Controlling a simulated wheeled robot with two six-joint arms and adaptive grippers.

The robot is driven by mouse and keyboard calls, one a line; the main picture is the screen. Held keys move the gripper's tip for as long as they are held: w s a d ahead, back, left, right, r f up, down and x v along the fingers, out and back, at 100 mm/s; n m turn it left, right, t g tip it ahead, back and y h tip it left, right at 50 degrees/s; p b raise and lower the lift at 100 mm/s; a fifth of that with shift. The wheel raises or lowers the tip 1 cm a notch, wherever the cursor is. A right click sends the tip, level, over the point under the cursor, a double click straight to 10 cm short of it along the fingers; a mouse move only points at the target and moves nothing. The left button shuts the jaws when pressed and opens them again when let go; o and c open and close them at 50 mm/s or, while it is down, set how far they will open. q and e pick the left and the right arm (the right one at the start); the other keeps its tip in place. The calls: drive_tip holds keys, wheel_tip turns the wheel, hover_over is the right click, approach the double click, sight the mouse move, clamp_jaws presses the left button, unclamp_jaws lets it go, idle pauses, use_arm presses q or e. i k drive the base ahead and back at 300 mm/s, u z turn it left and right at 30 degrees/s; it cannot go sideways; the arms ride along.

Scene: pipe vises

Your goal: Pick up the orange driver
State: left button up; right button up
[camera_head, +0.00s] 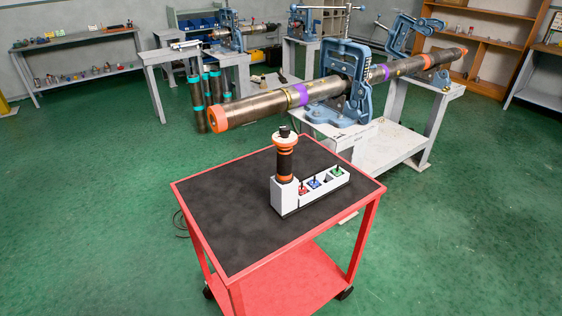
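The orange driver (285,163) has a black and orange body with a pale collar and a dark top. It stands upright in the left end of a white holder (290,200). The holder rests on the black top of a red cart (229,217). The driver's lower end is hidden inside the holder. Neither of my grippers shows in the head view.
The holder also carries small red (302,189), blue (314,183) and green (338,171) pieces. Behind the cart, a long pipe (327,88) sits in blue vises (345,66) and overhangs toward the left. The cart top left of the holder is clear.

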sight(283, 176)
drive_tip(key=u, duration=1.65)
drive_tip(key=i, duration=0.85)
drive_tip(key=z, duration=1.45)
